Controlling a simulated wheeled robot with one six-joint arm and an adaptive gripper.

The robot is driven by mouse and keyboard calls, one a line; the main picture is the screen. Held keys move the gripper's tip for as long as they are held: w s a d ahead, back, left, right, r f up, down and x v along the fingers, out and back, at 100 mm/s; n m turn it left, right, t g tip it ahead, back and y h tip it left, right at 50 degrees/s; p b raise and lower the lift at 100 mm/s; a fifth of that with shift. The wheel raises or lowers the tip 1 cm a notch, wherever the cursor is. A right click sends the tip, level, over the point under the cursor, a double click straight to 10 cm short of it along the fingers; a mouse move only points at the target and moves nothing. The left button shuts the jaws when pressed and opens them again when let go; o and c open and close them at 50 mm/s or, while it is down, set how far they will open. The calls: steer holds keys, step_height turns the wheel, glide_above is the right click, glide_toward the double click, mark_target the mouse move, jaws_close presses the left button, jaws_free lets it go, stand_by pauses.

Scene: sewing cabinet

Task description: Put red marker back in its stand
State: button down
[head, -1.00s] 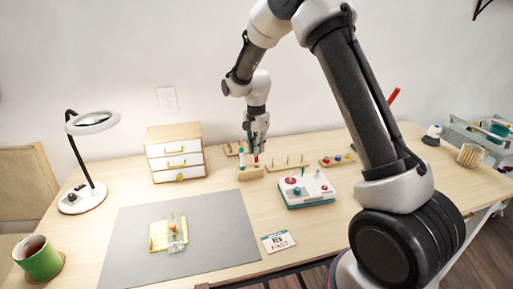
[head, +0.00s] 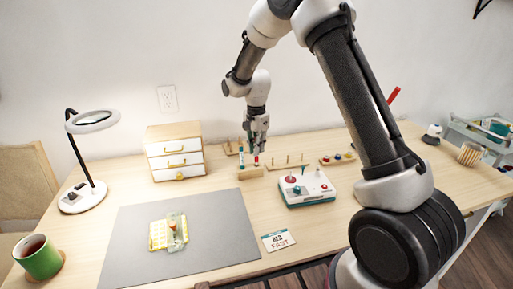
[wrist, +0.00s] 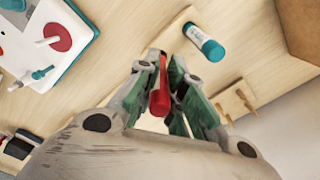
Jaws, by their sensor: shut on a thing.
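The red marker (wrist: 158,98) is between the closed fingers of my gripper (wrist: 163,92) in the wrist view. In the head view my gripper (head: 256,143) points down, with the lower part of the red marker (head: 256,160) showing below it. The wooden stand (head: 251,173) is directly under it. A marker with a teal cap stands upright in the stand's left part (head: 241,157); it also shows in the wrist view (wrist: 206,44). The red marker's lower end is at the stand's top; I cannot tell whether it is in a hole.
A white drawer cabinet (head: 176,152) stands to the left. A white and teal device (head: 306,190) is to the right, in front of pegged wooden racks (head: 289,164). A grey mat (head: 215,215) lies in front, with a yellow item (head: 158,236) and a clear object on it.

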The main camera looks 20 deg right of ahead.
mark_target(257, 161)
steer(key=shift+f, duration=1.65)
stand_by(2.9)
steer(key=c, duration=1.5)
jaws_free()
steer(key=shift+o, duration=0.2)
step_height(257, 161, up, 12)
